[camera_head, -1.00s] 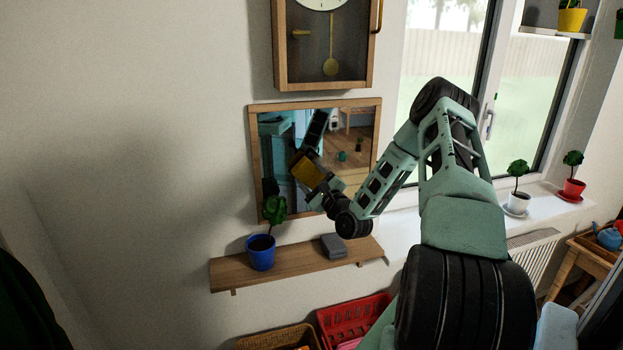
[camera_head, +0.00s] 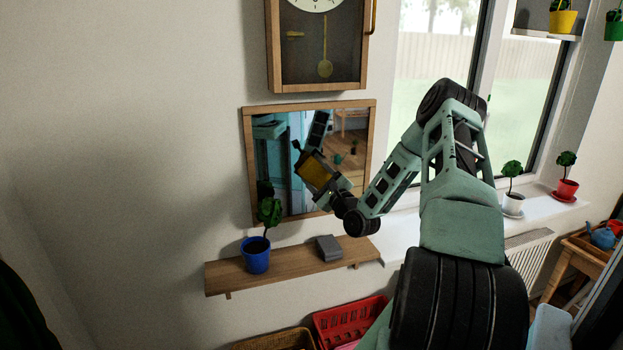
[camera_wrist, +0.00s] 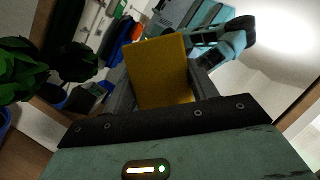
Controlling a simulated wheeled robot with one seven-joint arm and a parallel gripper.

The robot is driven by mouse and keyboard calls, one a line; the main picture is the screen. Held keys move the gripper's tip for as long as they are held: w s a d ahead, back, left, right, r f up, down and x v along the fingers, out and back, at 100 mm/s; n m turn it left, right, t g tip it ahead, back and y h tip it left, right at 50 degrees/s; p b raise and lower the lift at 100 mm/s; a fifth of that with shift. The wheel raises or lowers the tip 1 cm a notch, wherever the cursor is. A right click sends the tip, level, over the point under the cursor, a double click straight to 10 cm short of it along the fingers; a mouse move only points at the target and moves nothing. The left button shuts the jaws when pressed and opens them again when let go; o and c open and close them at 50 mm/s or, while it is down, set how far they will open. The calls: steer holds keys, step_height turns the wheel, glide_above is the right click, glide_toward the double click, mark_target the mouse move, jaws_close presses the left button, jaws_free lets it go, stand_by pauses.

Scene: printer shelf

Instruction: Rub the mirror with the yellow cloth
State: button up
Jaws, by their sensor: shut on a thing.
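The mirror (camera_head: 270,170) hangs on the wall below the clock, in a wooden frame, and reflects the room and part of my arm. My gripper (camera_head: 318,172) is in front of the mirror, shut on the yellow cloth (camera_head: 314,172). In the wrist view the yellow cloth (camera_wrist: 160,70) stands as a flat block between the fingers of my gripper (camera_wrist: 160,85), with the mirror surface (camera_wrist: 100,60) behind it. I cannot tell whether the cloth touches the glass.
A wooden shelf (camera_head: 300,264) below the mirror holds a blue potted plant (camera_head: 256,255) and a grey box (camera_head: 329,248). A pendulum clock (camera_head: 318,50) hangs just above. Red (camera_head: 350,318) and wicker (camera_head: 280,340) baskets sit below. A windowsill (camera_head: 445,222) is at the right.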

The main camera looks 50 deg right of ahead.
mark_target(306, 178)
steer(key=shift+s+d+b, duration=0.15)
steer(key=shift+s+d, duration=0.45)
steer(key=shift+d, duration=0.5)
steer(key=shift+s+d+b, duration=0.2)
steer(key=shift+s+d, duration=0.35)
steer(key=shift+d, duration=0.5)
steer(key=shift+s+d+b, duration=0.15)
steer(key=shift+s+d, duration=0.45)
steer(key=shift+d, duration=0.5)
steer(key=shift+a+r, duration=0.1)
steer(key=shift+w+a+b, duration=0.1)
steer(key=shift+w+a, duration=0.85)
steer(key=shift+a, duration=0.6)
steer(key=shift+w+a+b, duration=0.1)
steer(key=shift+w+a, duration=0.85)
steer(key=shift+a, duration=0.6)
steer(key=shift+w+a+b, duration=0.1)
steer(key=shift+w+a, duration=0.85)
steer(key=shift+a, duration=0.6)
steer(key=shift+s+d+b, duration=0.1)
steer(key=shift+s+d, duration=0.9)
steer(key=shift+d, duration=0.55)
steer(key=shift+s+d+b, duration=0.15)
steer(key=shift+s+d, duration=0.8)
steer(key=shift+d, duration=0.65)
steer(key=shift+s+d+b, duration=0.1)
steer(key=shift+s+d, duration=0.9)
steer(key=shift+d, duration=0.55)
